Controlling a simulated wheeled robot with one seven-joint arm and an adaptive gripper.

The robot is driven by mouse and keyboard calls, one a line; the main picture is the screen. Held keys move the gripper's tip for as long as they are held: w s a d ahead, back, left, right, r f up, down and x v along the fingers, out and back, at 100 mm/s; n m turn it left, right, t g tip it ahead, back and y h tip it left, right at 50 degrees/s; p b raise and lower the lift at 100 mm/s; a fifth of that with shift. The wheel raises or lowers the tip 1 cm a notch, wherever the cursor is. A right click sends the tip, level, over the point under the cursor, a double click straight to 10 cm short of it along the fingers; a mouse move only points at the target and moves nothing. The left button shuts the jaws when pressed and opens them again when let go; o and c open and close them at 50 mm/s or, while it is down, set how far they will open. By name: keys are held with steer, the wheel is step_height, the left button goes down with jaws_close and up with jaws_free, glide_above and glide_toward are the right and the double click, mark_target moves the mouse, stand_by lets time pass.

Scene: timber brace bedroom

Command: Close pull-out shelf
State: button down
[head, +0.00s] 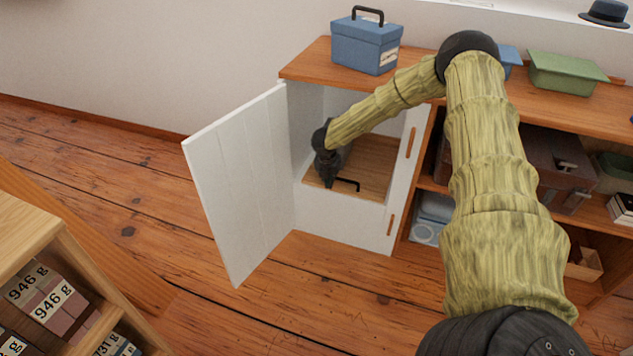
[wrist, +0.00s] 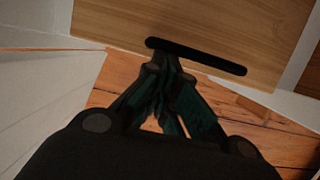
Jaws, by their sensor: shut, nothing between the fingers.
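The pull-out shelf (head: 372,160) is a brown wooden board inside the white cabinet, behind its open door (head: 243,180). It also fills the top of the wrist view (wrist: 240,22). A black bar handle (head: 348,184) sits near the shelf's front edge, and it shows in the wrist view (wrist: 205,58). My gripper (head: 329,183) is shut and empty, pointing down by the shelf's front. In the wrist view my fingertips (wrist: 162,62) are close to the handle's left part; I cannot tell whether they touch. How far the shelf is pulled out is unclear.
The white door stands swung out to the left. A blue box (head: 366,45) stands on the cabinet top, a green bin (head: 562,73) further right. Open shelves with a brown case (head: 545,165) adjoin on the right. A wooden rack (head: 60,250) stands front left. The floor (head: 310,285) before the cabinet is clear.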

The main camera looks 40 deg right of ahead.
steer(key=shift+w+d+r, duration=0.2)
steer(key=shift+w+d, duration=0.05)
steer(key=shift+d, duration=0.05)
